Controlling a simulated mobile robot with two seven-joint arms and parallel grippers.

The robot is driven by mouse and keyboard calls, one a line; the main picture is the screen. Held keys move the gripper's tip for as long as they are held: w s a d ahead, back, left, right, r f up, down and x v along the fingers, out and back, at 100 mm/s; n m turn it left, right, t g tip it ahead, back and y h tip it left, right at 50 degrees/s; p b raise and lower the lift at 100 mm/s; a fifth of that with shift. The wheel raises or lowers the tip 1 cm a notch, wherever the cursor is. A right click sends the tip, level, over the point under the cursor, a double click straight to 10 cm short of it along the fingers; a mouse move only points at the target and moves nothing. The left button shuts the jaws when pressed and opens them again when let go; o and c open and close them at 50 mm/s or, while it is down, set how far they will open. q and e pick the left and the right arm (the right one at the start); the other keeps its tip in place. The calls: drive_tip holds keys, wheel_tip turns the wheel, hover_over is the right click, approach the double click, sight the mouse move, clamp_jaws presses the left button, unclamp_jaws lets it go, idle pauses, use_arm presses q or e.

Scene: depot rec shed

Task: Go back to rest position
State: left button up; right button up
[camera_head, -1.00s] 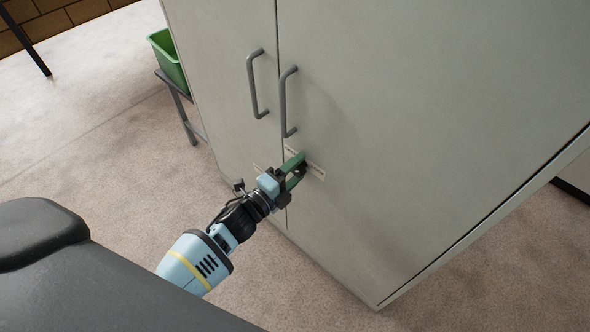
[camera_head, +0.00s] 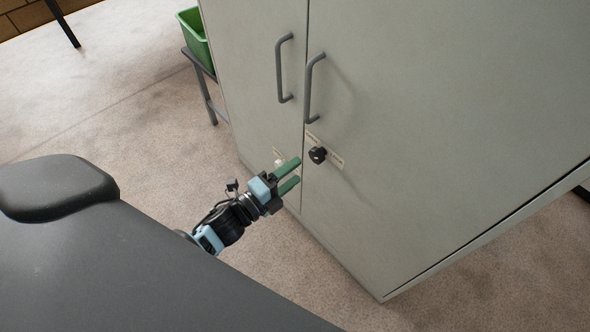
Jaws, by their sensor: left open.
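My left gripper (camera_head: 293,173) is open and empty in the head view, with its two green fingers pointing at the cabinet front. It is apart from the black knob (camera_head: 318,155), which sits on the right door below its handle. The grey cabinet (camera_head: 430,130) has two doors, both looking closed. Small pale labels show beside the knob. My right gripper is not in view.
Two grey bar handles, left (camera_head: 284,68) and right (camera_head: 314,88), stick out from the doors. A green bin (camera_head: 195,38) rests on a grey stand (camera_head: 208,100) left of the cabinet. The carpeted floor (camera_head: 110,120) at left is clear.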

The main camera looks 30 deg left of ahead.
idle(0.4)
use_arm(q)
drive_tip(key=s+f+n+g+y, duration=0.25)
drive_tip(key=s+f+n, duration=0.3)
drive_tip(key=s, duration=0.55)
drive_tip(key=s+f+n+g+y, duration=0.25)
drive_tip(key=s+f+n, duration=0.35)
drive_tip(key=s, duration=0.5)
drive_tip(key=s+n+g, duration=0.6)
drive_tip(key=s+n, duration=0.3)
drive_tip(key=s, duration=0.9)
drive_tip(key=w+r+t+p, duration=0.1)
drive_tip(key=w+r+p, duration=0.2)
drive_tip(key=r+p, duration=0.8)
drive_tip(key=w+r+t+p, duration=0.1)
drive_tip(key=w+r+p, duration=0.2)
drive_tip(key=r+p, duration=0.8)
drive_tip(key=shift+w+d+t+h, duration=0.2)
drive_tip(key=shift+d+t+h, duration=0.15)
drive_tip(key=shift+t+h, duration=0.05)
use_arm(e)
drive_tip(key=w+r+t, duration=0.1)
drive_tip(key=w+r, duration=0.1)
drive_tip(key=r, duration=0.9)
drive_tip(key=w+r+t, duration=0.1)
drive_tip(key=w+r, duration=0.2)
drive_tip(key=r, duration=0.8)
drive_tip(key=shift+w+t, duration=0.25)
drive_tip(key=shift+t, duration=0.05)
